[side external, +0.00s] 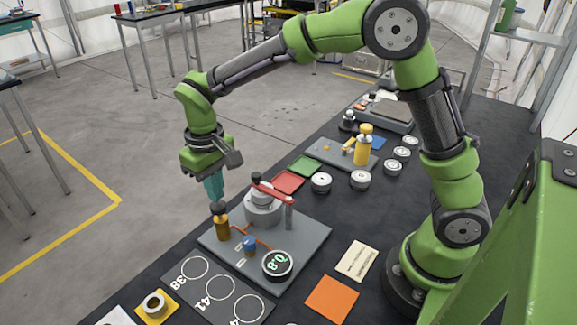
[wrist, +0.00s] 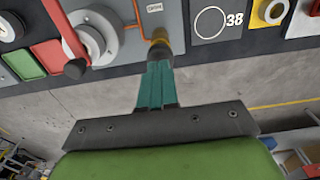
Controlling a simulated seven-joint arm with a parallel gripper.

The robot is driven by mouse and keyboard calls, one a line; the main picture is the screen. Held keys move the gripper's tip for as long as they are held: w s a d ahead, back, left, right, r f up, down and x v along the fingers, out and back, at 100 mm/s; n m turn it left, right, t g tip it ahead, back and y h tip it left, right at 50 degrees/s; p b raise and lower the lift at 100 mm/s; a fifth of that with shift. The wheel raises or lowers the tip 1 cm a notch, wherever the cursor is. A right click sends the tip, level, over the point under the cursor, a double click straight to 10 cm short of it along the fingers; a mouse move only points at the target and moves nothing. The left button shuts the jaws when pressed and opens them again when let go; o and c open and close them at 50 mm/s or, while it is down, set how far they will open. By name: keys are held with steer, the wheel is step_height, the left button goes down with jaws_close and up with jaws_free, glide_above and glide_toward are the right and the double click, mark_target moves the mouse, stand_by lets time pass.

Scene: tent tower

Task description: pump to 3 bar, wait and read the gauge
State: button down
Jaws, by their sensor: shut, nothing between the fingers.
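The grey pump board (side external: 312,238) lies on the dark table. On it stands a brass pump (side external: 222,229) with a dark knob on top, a grey round chamber (side external: 263,208), a red lever (side external: 275,190) with a dark ball end, and a blue knob (side external: 249,245). A round gauge (side external: 277,263) has green digits that look like 0.8. My gripper (side external: 216,198) is shut and empty, its teal fingers pointing down at the pump's knob; I cannot tell if they touch. In the wrist view the fingertips (wrist: 158,66) hide part of the pump (wrist: 159,43).
A panel with rings marked with numbers (side external: 215,293) lies in front of the board. An orange square (side external: 332,299) and a cream card (side external: 356,261) lie on the right. Red (side external: 288,182) and green (side external: 304,165) trays and several round white-topped pieces (side external: 321,182) are behind.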

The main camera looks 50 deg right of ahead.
stand_by(1.9)
steer(key=shift+f, duration=0.1)
stand_by(0.3)
steer(key=shift+f, duration=1.9)
steer(key=shift+r, duration=2)
steer(key=shift+f, duration=0.1)
